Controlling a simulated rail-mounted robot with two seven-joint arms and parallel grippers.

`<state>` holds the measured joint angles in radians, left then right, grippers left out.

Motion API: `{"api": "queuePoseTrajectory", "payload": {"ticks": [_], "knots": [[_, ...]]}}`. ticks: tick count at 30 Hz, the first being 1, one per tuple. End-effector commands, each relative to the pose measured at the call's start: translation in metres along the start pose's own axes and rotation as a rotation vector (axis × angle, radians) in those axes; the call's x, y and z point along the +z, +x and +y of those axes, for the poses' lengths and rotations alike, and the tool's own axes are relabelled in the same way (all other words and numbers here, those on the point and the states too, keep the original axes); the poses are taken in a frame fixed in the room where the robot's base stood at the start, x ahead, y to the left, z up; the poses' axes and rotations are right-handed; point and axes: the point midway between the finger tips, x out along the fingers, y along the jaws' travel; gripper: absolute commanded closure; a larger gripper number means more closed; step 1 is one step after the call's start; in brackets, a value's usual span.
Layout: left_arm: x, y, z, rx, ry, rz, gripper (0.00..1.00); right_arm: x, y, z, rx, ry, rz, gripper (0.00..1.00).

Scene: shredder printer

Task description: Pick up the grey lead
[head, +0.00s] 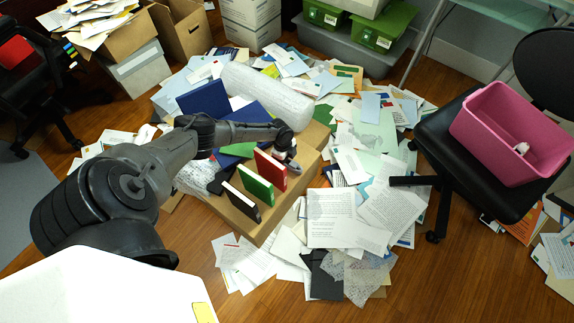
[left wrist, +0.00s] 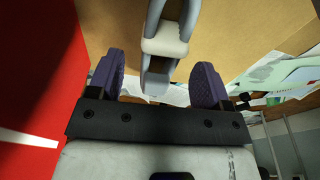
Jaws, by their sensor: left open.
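The grey lead (left wrist: 165,46) shows in the left wrist view as a pale grey, looped piece with a block-like end. It hangs down from the top edge against brown cardboard. My left gripper (left wrist: 157,82) is open, with its two purple fingers on either side of the lead's lower end. I cannot tell whether they touch it. In the head view my left gripper (head: 290,163) is small and dark beside the red binder, over the cardboard box (head: 247,207). The lead is hard to make out there. My right gripper is not in view.
A red binder (head: 270,169) stands close to my left gripper and fills the left of the wrist view (left wrist: 35,110). Green (head: 256,184) and black (head: 241,200) binders stand beside it. Loose papers (head: 340,215) cover the floor. A pink basket (head: 490,135) sits on a chair.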

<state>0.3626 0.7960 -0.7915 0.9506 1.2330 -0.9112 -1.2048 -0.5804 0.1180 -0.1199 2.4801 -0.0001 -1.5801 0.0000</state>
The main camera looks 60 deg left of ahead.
Motion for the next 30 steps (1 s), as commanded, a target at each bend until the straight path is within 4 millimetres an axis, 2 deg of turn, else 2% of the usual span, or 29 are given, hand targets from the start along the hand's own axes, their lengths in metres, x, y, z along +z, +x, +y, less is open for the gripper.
{"api": "queuePoseTrajectory", "payload": {"ticks": [1,4,14,30], "knots": [[0.001,0.012,0.000,0.000,0.000,0.000,0.28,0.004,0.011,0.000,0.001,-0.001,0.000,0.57],[0.001,0.024,0.000,-0.001,0.000,0.001,0.28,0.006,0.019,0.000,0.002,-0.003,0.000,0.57],[0.000,0.026,0.000,-0.002,-0.001,0.001,0.29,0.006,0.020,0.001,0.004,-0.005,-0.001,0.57],[0.000,0.026,0.000,-0.001,0.000,0.000,0.80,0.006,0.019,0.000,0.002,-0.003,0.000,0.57]]}}
